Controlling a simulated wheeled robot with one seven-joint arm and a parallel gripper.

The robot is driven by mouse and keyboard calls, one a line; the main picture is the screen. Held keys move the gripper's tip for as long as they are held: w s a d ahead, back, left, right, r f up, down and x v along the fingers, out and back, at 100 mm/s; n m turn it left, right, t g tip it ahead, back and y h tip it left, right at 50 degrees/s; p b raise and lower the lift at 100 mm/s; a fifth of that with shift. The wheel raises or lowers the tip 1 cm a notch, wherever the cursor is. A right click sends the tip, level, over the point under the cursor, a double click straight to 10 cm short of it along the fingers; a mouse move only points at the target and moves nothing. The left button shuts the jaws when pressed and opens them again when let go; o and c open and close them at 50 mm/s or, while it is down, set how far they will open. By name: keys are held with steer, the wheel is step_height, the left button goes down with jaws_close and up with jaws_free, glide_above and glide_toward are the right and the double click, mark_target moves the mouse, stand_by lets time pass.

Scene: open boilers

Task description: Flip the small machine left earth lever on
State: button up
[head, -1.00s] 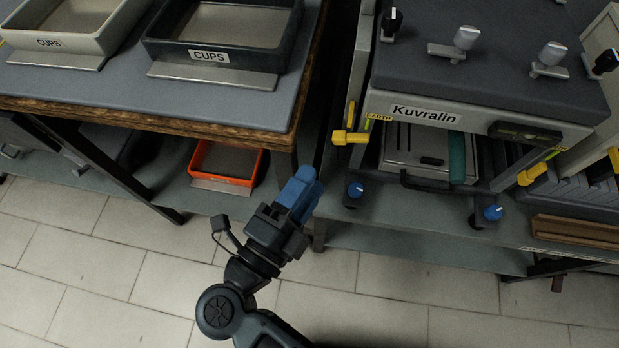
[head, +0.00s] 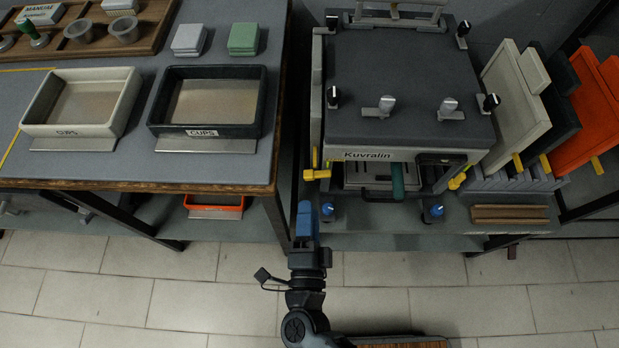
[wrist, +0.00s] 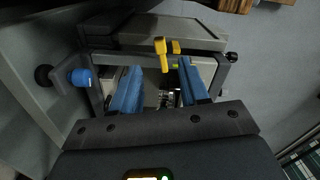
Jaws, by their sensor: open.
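The small machine, labelled Kuvralin (head: 400,85), stands on the right bench in the head view. Its left earth lever (head: 317,174) is a yellow handle at the front left corner, beside a yellow upright piece. A second yellow lever (head: 457,181) is at its front right. My gripper (head: 305,212) has blue fingers and is just below the left lever in the head picture. In the wrist view my gripper (wrist: 158,72) is open and empty. A yellow lever (wrist: 161,52) shows ahead, between the fingertips and apparently apart from them.
Blue knobs (head: 327,209) and (head: 433,212) sit low at the machine's front; a blue knob (wrist: 80,77) is left of the fingers in the wrist view. A table with CUPS trays (head: 208,134) stands at left. Tiled floor (head: 400,300) is open in front.

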mark_target(310, 180)
steer(key=w, duration=0.7)
steer(key=shift+w+d, duration=0.1)
jaws_close()
stand_by(0.3)
